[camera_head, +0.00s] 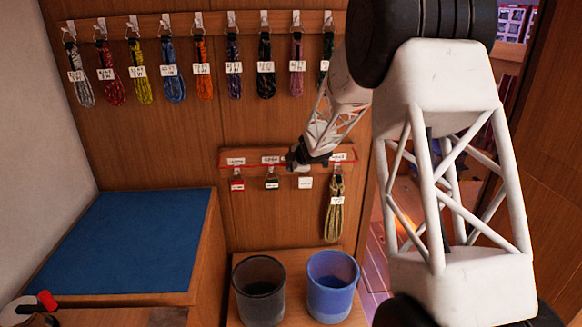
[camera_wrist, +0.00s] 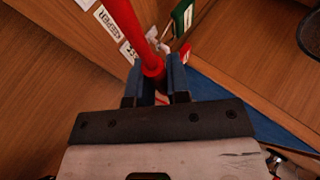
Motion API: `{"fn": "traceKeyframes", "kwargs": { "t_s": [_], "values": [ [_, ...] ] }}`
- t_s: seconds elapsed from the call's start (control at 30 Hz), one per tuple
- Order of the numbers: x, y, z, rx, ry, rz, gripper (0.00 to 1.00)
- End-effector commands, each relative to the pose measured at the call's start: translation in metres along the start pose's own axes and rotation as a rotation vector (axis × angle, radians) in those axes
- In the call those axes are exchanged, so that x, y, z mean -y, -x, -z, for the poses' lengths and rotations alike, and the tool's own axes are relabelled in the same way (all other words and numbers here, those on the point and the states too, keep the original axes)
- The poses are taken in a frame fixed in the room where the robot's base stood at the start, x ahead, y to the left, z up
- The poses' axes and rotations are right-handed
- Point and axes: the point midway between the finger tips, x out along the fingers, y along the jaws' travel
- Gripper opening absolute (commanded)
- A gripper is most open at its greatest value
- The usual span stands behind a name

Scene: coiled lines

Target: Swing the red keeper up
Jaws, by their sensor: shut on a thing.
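The red keeper (camera_head: 245,165) is a thin red bar running along the front of the lower hook board (camera_head: 225,155) in the head view. In the wrist view the keeper (camera_wrist: 127,22) is a red rod that ends in a thicker red part at my fingers. My gripper (camera_head: 297,160) is at the middle of the lower board, and its blue fingers (camera_wrist: 160,82) are shut on the keeper. A label reading KEEPER (camera_wrist: 107,19) shows on the board beside the rod. My fingers and arm hide part of the keeper.
A tan coil (camera_head: 334,212) hangs at the lower board's right end; small red, green and white tags hang to its left. Several coloured coils hang on the upper board (camera_head: 185,22). Below stand a dark bin (camera_head: 259,302) and a blue bin (camera_head: 331,299). A blue mat (camera_head: 130,240) is at left.

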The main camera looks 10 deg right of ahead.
Motion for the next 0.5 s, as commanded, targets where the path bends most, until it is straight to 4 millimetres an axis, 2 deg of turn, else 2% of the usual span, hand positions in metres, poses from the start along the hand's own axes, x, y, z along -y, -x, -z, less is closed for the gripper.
{"fn": "traceKeyframes", "kwargs": {
  "t_s": [0.5],
  "values": [
    [-0.0044, 0.0063, 0.0027, -0.001, -0.011, 0.026, 0.00]
  ]
}}
